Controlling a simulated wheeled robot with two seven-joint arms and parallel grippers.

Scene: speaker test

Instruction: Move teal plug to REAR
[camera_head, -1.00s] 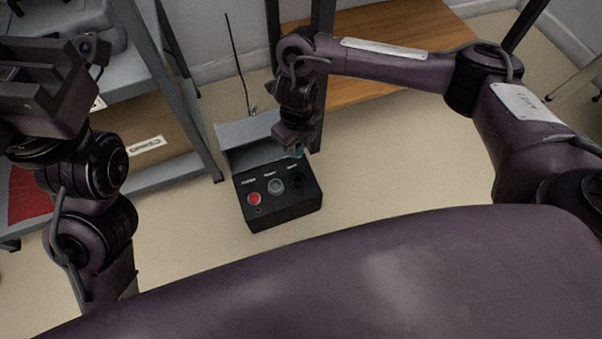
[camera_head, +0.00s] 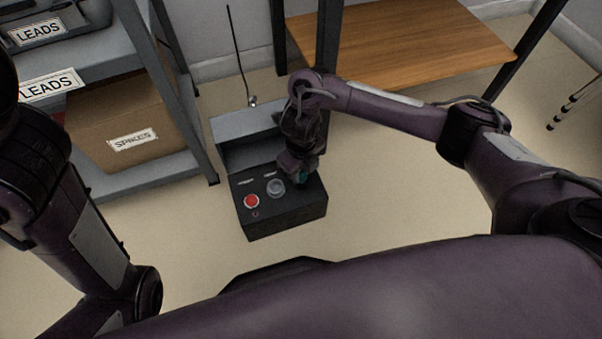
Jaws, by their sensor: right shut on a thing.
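The black box (camera_head: 285,222) stands on the floor with a row of labelled spots on its top. A red round part (camera_head: 251,201) is at the left and a grey ring-shaped socket (camera_head: 275,187) is in the middle. The small labels are too blurred to read. My right gripper (camera_head: 301,176) points down over the right end of the box top. It is shut on the teal plug (camera_head: 303,178), of which only a small patch shows. The gripper hides the box's right-hand spot, so I cannot tell whether the plug touches it. My left gripper is out of view.
A grey raised panel (camera_head: 245,125) with a thin antenna (camera_head: 238,55) stands behind the box. A wooden shelf (camera_head: 420,45) is behind. The floor right of the box is clear.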

